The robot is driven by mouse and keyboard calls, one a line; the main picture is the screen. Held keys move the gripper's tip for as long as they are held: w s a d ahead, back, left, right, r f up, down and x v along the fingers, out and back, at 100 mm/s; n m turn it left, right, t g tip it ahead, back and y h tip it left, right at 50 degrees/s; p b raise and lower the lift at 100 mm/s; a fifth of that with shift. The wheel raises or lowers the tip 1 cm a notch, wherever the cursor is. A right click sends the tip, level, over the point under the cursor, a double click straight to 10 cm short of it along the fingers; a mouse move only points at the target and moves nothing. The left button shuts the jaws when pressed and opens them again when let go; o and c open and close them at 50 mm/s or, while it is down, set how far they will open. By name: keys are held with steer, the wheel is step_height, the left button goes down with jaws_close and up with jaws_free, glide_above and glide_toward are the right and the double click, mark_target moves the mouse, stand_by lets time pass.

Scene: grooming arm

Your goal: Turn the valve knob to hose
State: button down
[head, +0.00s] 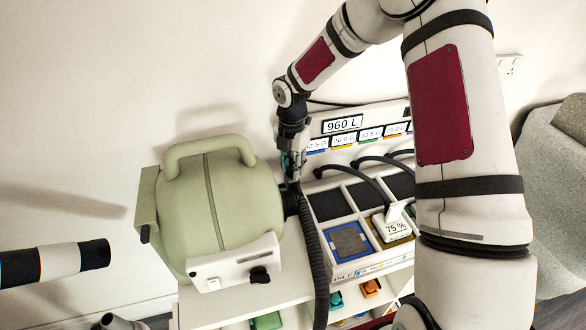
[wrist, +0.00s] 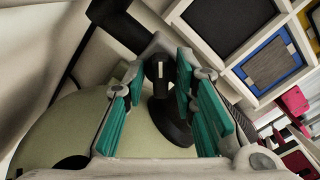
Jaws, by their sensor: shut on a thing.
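The valve knob (wrist: 160,72) is black with a white mark and rises from a wide round black base (wrist: 172,122). In the wrist view the white mark points roughly up the picture. My gripper (wrist: 157,80) is shut on the knob, with teal pads on either side of it. In the head view my gripper (head: 291,168) reaches down at the right side of the green canister (head: 215,205) and hides the knob. A black ribbed hose (head: 314,255) runs down beside the canister. I cannot read any hose label near the knob.
A white rack (head: 320,182) with dark compartments, a blue-edged tray (head: 348,243) and a "960 L" sign (head: 342,124) stands right of the canister. A white panel (head: 235,262) with another black knob (head: 259,275) is on the canister's front. The wall is close behind.

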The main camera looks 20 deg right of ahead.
steer(key=shift+s, duration=0.15)
steer(key=shift+n, duration=1.4)
steer(key=shift+f+n, duration=0.1)
steer(key=shift+n, duration=1.3)
